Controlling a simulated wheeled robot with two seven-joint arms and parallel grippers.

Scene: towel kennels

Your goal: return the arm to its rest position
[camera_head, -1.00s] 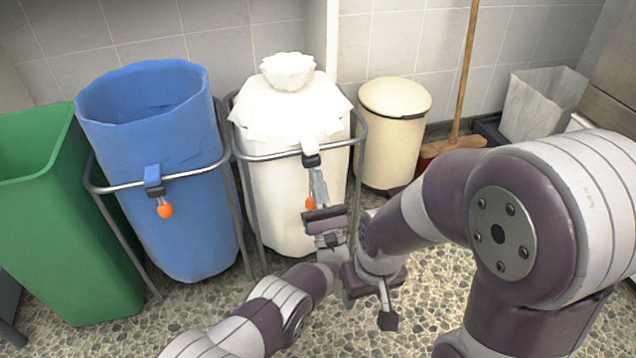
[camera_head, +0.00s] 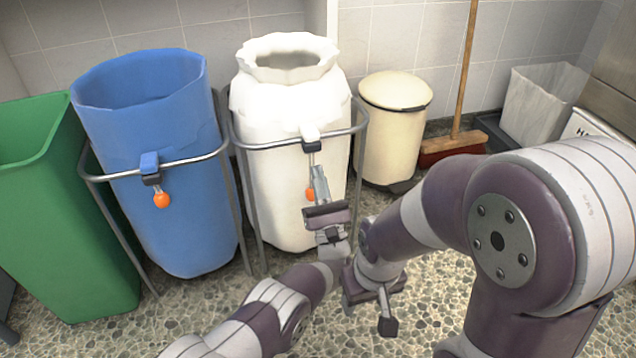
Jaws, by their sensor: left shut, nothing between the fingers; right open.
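My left gripper (camera_head: 319,180) is shut and empty. It points up in front of the white sack (camera_head: 290,190), beside the orange ball (camera_head: 309,194) hanging from the sack stand's clamp (camera_head: 311,140). I cannot tell whether it touches the ball or the sack. The white sack hangs in a metal stand (camera_head: 262,153) with its mouth open. My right gripper (camera_head: 386,318) is low over the floor, right of my left one, and holds nothing that I can see. It is open, though its fingers are small and partly hidden by my arm.
A blue sack (camera_head: 170,200) in a similar stand and a green bin (camera_head: 60,220) are on the left. A cream lidded bin (camera_head: 393,140), a broom (camera_head: 463,80) and a clear-lined bin (camera_head: 537,105) are at the back right. Pebbled floor shows in front.

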